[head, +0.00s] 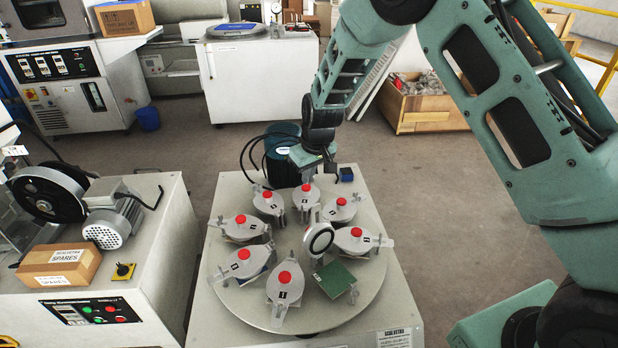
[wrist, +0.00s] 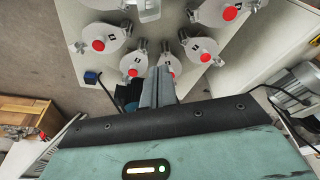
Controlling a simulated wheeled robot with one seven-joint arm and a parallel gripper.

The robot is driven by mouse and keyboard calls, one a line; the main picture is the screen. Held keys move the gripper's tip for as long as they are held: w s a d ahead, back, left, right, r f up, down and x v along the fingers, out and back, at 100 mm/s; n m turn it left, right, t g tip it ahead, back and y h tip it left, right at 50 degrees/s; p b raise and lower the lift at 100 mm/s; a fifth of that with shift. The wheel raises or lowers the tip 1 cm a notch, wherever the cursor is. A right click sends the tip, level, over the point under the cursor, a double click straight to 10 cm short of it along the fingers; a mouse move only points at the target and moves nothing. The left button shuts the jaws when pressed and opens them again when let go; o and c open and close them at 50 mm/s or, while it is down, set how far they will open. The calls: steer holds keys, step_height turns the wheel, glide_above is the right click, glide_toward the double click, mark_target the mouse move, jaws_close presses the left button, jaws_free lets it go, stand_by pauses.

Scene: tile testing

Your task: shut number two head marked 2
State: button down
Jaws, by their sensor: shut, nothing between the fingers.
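A round turntable (head: 225,295) carries several grey heads with red knobs. One head (head: 318,239) at the right front stands open, its round lid tilted up with a pale disc face showing. A green square tile (head: 337,280) lies exposed beside it. The other heads lie closed. The black number labels are too small to read surely, so I cannot tell which is marked 2. My gripper (head: 308,170) is shut and empty at the back of the turntable, near the rear head (head: 306,189). In the wrist view its fingers (wrist: 161,72) point toward the closed heads.
A dark blue drum (head: 282,150) with black hoses and a small blue box (head: 346,174) are near my gripper at the back. A machine with a motor (head: 108,228) and a spares box (head: 60,265) stands left. Open floor lies to the right.

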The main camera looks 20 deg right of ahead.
step_height(320, 180, down, 7)
steer(key=s+b, duration=0.1)
steer(key=s, duration=0.1)
steer(key=shift+d, duration=0.35)
steer(key=shift+s+b, duration=0.2)
steer(key=shift+b, duration=0.15)
